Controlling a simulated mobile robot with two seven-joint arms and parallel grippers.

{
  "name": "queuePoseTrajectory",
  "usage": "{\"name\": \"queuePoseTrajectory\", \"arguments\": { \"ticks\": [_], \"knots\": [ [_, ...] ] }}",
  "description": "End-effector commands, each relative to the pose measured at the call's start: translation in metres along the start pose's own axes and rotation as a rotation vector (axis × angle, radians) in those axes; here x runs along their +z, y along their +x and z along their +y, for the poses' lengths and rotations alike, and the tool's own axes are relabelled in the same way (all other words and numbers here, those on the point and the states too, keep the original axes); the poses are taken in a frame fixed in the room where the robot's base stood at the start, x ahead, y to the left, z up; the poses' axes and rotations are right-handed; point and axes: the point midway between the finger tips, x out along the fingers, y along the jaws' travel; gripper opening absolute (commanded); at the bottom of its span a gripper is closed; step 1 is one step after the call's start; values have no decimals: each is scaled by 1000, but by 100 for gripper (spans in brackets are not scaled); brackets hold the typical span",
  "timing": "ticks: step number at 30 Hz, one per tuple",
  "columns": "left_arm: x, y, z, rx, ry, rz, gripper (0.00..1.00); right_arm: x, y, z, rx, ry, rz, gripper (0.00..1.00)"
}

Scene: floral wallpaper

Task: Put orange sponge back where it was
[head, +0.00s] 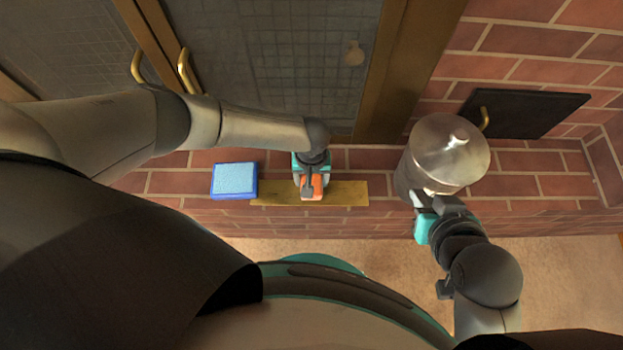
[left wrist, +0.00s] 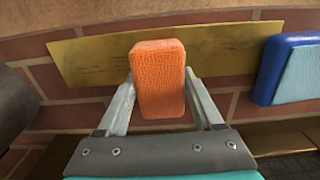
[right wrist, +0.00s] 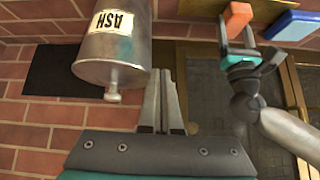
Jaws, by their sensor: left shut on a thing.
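The orange sponge (head: 312,185) is held between the fingers of my left gripper (head: 310,180), above the brick ledge. In the left wrist view the sponge (left wrist: 158,75) is upright between the two fingers, over a flat yellow strip (left wrist: 100,57). The strip also shows in the head view (head: 345,193), under the gripper. Whether the sponge touches the strip I cannot tell. My right gripper (right wrist: 163,80) has its fingers together with nothing between them. It is beside the metal can labelled ASH (right wrist: 112,45).
A blue sponge-like block (head: 234,180) lies just left of the strip on the ledge. The metal can (head: 450,150) stands to the right. Behind are glazed doors (head: 275,65) with brass handles and a black panel (head: 530,112). The ledge right of the strip is partly clear.

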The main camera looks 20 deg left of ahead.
Motion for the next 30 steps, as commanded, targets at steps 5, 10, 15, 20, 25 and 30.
{"name": "queuePoseTrajectory", "arguments": {
  "ticks": [5, 10, 15, 20, 25, 30],
  "knots": [
    [0, 2, 0, 0, 0, 1, 24, -2, 2, -2, -7, 0, 23, 0],
    [0, 1, 0, 0, 0, 1, 24, -2, 2, -2, -7, 0, 23, 0],
    [0, 3, 0, 0, 0, 0, 74, -3, 3, -4, -11, 0, 39, 0],
    [0, 3, 0, 0, 0, 0, 92, -3, 3, -4, -11, 1, 37, 0],
    [0, 3, 0, 0, 0, 0, 98, -3, 3, -4, -10, 1, 37, 0],
    [0, 3, 0, 0, 0, 1, 98, -3, 3, -4, -10, 1, 35, 0]
  ]
}}
